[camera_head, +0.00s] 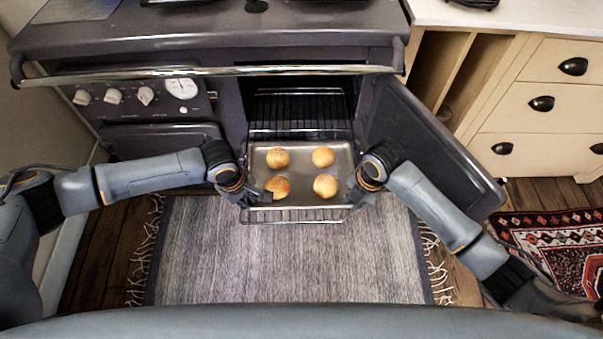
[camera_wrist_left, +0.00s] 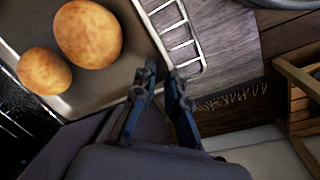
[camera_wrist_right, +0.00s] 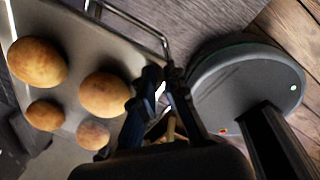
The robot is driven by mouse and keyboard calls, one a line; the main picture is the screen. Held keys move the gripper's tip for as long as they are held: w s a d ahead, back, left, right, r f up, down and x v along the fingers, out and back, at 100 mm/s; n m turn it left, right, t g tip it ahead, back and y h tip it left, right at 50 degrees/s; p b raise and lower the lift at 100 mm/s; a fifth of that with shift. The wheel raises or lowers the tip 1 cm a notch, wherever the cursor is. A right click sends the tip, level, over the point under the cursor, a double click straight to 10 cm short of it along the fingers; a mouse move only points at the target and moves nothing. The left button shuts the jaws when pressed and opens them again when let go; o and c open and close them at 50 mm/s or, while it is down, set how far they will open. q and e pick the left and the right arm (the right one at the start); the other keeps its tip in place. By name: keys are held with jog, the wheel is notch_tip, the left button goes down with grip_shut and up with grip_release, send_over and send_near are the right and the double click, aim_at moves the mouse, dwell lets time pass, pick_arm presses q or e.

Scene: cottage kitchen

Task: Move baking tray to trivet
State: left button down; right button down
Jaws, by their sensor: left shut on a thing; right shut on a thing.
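The metal baking tray (camera_head: 300,173) holds several round golden buns and sits at the mouth of the open oven, above a wire rack (camera_head: 291,219) that sticks out. My left gripper (camera_head: 250,192) is shut on the tray's left side. My right gripper (camera_head: 359,189) is shut on its right side. In the left wrist view the fingers (camera_wrist_left: 162,80) are at the tray's edge, with the tray (camera_wrist_left: 112,84) beside them. In the right wrist view the fingers (camera_wrist_right: 163,82) are at the opposite edge. I cannot make out a trivet in these views.
The oven door (camera_head: 425,140) stands open to the right of the tray. The stove's front rail (camera_head: 205,71) runs above the oven. A white counter (camera_head: 540,14) is at the upper right, above drawers (camera_head: 540,145). A grey rug (camera_head: 290,265) covers the floor in front.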

jog(key=shift+r, duration=0.1)
